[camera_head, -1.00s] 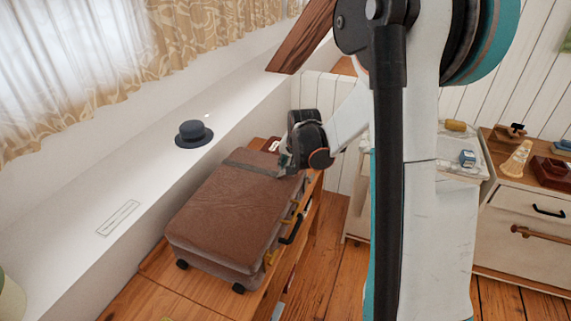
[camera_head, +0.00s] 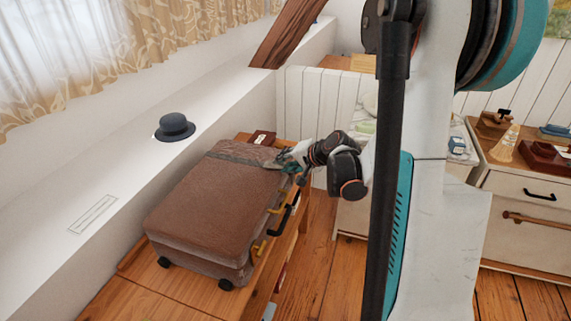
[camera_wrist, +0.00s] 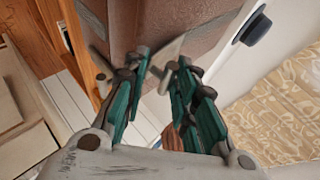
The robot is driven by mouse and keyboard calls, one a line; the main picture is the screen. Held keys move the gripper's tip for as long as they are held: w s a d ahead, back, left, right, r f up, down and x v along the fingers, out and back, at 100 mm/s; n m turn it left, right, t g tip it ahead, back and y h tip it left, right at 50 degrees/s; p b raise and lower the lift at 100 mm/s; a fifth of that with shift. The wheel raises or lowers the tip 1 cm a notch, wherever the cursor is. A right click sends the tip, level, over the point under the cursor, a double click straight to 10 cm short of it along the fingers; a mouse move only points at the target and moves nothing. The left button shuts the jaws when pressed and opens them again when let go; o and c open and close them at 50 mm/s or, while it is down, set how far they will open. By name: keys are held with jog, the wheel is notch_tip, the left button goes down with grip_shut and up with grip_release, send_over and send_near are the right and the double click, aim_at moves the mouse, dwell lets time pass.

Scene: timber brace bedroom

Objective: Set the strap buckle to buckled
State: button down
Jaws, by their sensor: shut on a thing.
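A brown suitcase (camera_head: 205,205) lies flat on a wooden bench in the head view. A dark strap (camera_head: 238,153) crosses its lid near the far end. My gripper (camera_head: 282,164) is at the strap's right end, by the suitcase's far right edge. A thin grey piece (camera_wrist: 171,48) shows at the fingertips, seemingly the strap buckle. The fingers hide most of it, so its fastening cannot be made out.
A black handle (camera_head: 285,218) and yellow latches (camera_head: 258,250) are on the suitcase's right side. A dark hat (camera_head: 175,127) sits on the white ledge. A slanted timber brace (camera_head: 290,35) stands behind. The floor right of the bench is clear.

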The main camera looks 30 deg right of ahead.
dwell(0.3)
jog(key=c, duration=1.3)
grip_release()
jog(key=shift+c, duration=0.2)
jog(key=v, duration=0.8)
